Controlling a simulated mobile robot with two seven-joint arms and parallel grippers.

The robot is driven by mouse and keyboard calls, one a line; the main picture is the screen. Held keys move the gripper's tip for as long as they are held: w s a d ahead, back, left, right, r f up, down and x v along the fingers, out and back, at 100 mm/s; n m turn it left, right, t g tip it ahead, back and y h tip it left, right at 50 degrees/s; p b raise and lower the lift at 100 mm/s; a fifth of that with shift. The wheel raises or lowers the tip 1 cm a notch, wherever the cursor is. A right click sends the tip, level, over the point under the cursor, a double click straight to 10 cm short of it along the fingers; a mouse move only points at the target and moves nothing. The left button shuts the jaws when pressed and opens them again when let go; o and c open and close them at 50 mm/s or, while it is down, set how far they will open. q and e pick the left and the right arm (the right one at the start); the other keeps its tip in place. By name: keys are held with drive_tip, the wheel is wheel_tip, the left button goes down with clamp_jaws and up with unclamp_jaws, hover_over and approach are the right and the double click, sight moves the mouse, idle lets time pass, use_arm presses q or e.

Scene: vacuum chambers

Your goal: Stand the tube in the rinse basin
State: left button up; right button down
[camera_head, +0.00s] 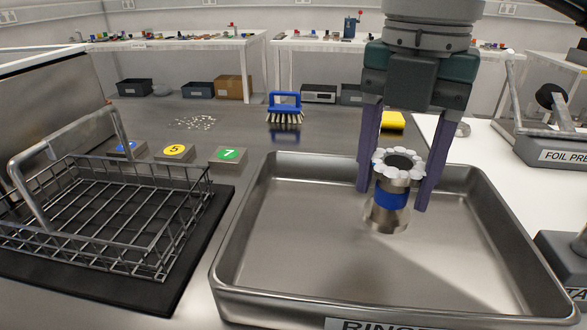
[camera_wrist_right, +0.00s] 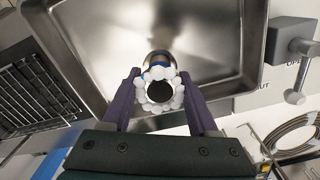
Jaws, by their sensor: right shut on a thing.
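The tube (camera_head: 390,198) is a short metal cylinder with a blue band and a ring of white foamy blobs around its open top. It is upright inside the rinse basin (camera_head: 250,215), a wide shallow steel tray, towards its back right. My right gripper (camera_head: 392,200) points down and is shut on the tube, one purple finger on each side. I cannot tell for sure whether the tube's lower end touches the basin floor. In the right wrist view the tube's dark open mouth (camera_wrist_right: 159,91) shows between the fingers. My left gripper is not in view.
A wire basket (camera_head: 100,235) on a black mat stands left of the basin. Numbered discs (camera_head: 174,152), a blue brush (camera_head: 285,108) and a yellow block (camera_head: 393,121) lie behind. A foil press (camera_head: 550,130) stands at the right. The basin's front and left are empty.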

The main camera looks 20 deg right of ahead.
sight(384, 221)
drive_tip(key=shift+w+f, duration=0.1)
drive_tip(key=shift+f, duration=2.75)
drive_tip(key=shift+f+b, duration=0.2)
drive_tip(key=shift+b, duration=0.15)
drive_tip(key=shift+c, duration=0.8)
unclamp_jaws()
wheel_tip(384, 221, up, 12)
drive_tip(key=shift+r+p, duration=0.25)
drive_tip(key=shift+p, duration=0.45)
